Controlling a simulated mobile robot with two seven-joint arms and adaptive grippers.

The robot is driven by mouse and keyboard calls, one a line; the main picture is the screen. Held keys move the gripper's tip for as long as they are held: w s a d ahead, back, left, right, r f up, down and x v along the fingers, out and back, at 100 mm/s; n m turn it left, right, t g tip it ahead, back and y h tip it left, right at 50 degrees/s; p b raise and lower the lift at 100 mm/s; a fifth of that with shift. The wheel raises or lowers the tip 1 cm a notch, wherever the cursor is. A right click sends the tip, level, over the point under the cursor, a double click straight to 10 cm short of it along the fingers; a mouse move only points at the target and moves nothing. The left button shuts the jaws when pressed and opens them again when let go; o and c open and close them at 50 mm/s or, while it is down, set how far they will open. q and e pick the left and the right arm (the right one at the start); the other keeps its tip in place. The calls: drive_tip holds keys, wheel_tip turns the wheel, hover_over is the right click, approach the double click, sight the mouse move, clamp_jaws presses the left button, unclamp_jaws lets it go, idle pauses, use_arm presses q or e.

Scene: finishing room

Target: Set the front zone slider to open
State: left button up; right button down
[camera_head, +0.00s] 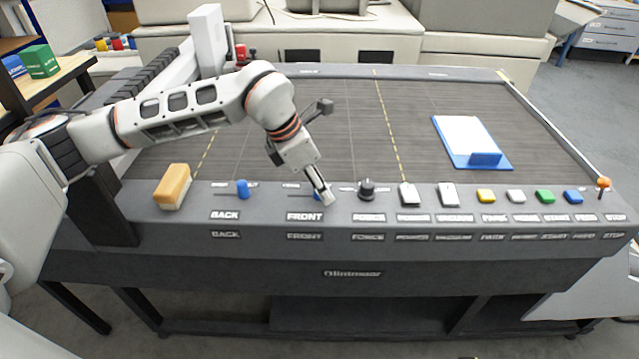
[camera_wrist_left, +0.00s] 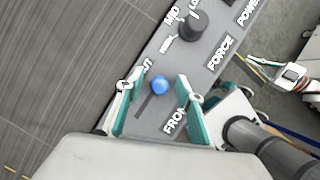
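The front zone slider has a blue knob (camera_wrist_left: 159,85), partly hidden by my left gripper in the head view. The knob stands at one end of its dark slot, the end toward the FORCE dial; the bare slot runs toward the left in the head view. A partly covered label ending in "UT" is beside the knob. My left gripper (camera_head: 326,199) is low over the FRONT label. In the wrist view my left gripper (camera_wrist_left: 158,100) is open, its teal-lined fingers on either side of the knob with gaps. My right gripper (camera_wrist_left: 262,72) shows at the right edge, apart from the panel.
The back slider's blue knob (camera_head: 242,188) and a tan block (camera_head: 173,186) lie left on the panel. The black FORCE dial (camera_head: 367,190) is close on the right, then rocker switches (camera_head: 410,194) and coloured buttons (camera_head: 486,196). A blue-and-white board (camera_head: 467,140) lies on the bed.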

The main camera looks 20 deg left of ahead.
sight(297, 194)
use_arm(q)
clamp_jaws()
drive_tip(key=a, duration=0.2)
drive_tip(key=s+a, duration=0.1)
drive_tip(key=a, duration=0.3)
drive_tip(key=shift+s, duration=0.3)
drive_tip(key=shift+r, duration=0.1)
drive_tip(key=shift+c, duration=1.3)
unclamp_jaws()
drive_tip(key=shift+a, duration=0.1)
drive_tip(key=shift+o, duration=1.3)
drive_tip(key=shift+s+a, duration=0.1)
drive_tip(key=v, duration=1.2)
